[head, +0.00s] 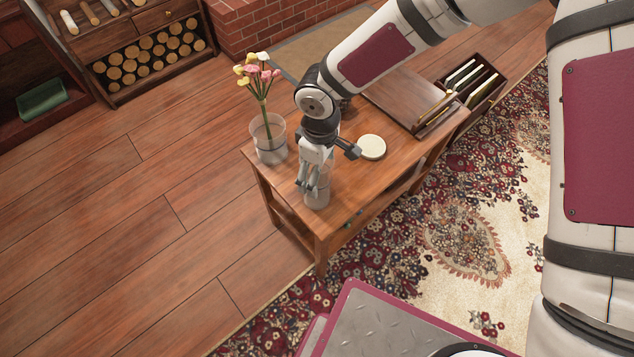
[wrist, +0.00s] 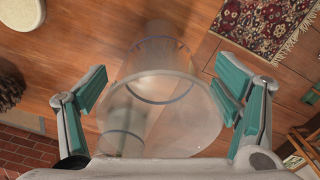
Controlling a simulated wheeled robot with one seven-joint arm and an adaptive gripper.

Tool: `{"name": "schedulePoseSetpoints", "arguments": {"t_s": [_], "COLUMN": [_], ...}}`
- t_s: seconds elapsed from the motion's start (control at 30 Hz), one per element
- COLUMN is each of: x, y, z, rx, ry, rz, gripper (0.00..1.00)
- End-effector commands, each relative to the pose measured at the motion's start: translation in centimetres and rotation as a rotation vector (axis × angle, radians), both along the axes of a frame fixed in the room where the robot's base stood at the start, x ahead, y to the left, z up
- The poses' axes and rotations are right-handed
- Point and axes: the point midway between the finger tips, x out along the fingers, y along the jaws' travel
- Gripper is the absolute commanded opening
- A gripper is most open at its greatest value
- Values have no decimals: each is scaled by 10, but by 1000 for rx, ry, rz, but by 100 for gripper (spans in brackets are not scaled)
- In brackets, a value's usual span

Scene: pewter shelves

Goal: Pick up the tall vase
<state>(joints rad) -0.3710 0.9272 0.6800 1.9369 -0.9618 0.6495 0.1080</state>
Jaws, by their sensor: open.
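A clear, see-through tall vase (head: 318,198) stands near the front corner of a small wooden table (head: 372,178). In the wrist view I look down on this vase (wrist: 160,112); its wide round rim is close to the camera. My gripper (head: 313,181) points down over the vase. In the wrist view my gripper (wrist: 162,98) is open, with one teal-padded finger on each side of the vase. Gaps seem to show between the pads and the glass, but contact is hard to judge. The fingers partly cover the vase in the head view.
A clear vase of pink and yellow flowers (head: 270,150) stands close by, left of my gripper. A round cream disc (head: 371,147) lies right of it. A wooden tray (head: 415,104) and a crate (head: 492,82) sit farther back. The table edge is near the vase.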

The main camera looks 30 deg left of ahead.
Motion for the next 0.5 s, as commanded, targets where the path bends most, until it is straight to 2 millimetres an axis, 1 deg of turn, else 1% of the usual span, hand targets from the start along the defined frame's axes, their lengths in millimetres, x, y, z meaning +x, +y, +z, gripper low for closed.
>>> {"name": "schedulePoseSetpoints", "arguments": {"t_s": [0.2,0.23,0.27,0.3,0.37,0.4,0.47,0.5], "x": [0,0,0,0,0,0,0,0], "y": [0,0,0,0,0,0,0,0], "z": [-1,-1,-1,-1,-1,-1,-1,-1], "rx": [0,0,0,0,0,0,0,0], "ry": [-1,-1,-1,-1,-1,-1,-1,-1], "rz": [0,0,0,0,0,0,0,0], "gripper": [83,81,74,65,51,42,28,19]}}
